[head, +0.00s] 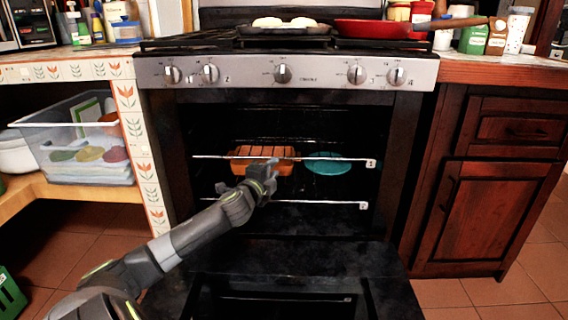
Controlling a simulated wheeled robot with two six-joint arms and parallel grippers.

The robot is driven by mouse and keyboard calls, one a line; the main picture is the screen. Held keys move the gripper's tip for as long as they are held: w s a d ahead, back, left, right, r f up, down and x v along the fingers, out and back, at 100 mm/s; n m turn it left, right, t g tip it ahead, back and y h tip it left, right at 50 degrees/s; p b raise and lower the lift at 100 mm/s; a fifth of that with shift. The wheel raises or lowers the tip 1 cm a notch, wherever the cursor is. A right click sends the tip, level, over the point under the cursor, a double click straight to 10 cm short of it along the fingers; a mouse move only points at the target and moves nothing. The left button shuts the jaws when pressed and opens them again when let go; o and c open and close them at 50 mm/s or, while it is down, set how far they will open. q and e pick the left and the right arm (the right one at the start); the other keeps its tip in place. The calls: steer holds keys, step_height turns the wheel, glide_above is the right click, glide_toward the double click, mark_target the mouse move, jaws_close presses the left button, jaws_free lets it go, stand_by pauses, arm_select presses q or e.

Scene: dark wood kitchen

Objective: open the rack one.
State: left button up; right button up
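The oven (153,140) has its door (310,262) lowered open. The upper rack (215,156), with a white tag marked 1 at its right end, is inside the oven. An orange-brown ribbed dish (246,154) and a teal oval dish (328,164) sit at its level. A lower rack (320,203) also carries a tag. My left gripper (264,166) reaches in from the left, at or just below the upper rack's front bar. Its fingers are small and dark, so I cannot tell whether they touch or hold the bar. My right gripper is not in view.
A red pan (372,29) and a dark tray with food (284,29) stand on the stovetop. A clear plastic bin (80,140) is on the left shelf. A wooden cabinet (485,190) stands at the right. The space above the lowered door is clear except for my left arm.

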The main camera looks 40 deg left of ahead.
mark_target(284, 158)
arm_select(q)
steer(key=b+x, duration=0.2)
steer(key=x, duration=0.6)
steer(key=shift+w, duration=0.15)
steer(key=shift+f, duration=0.1)
jaws_close()
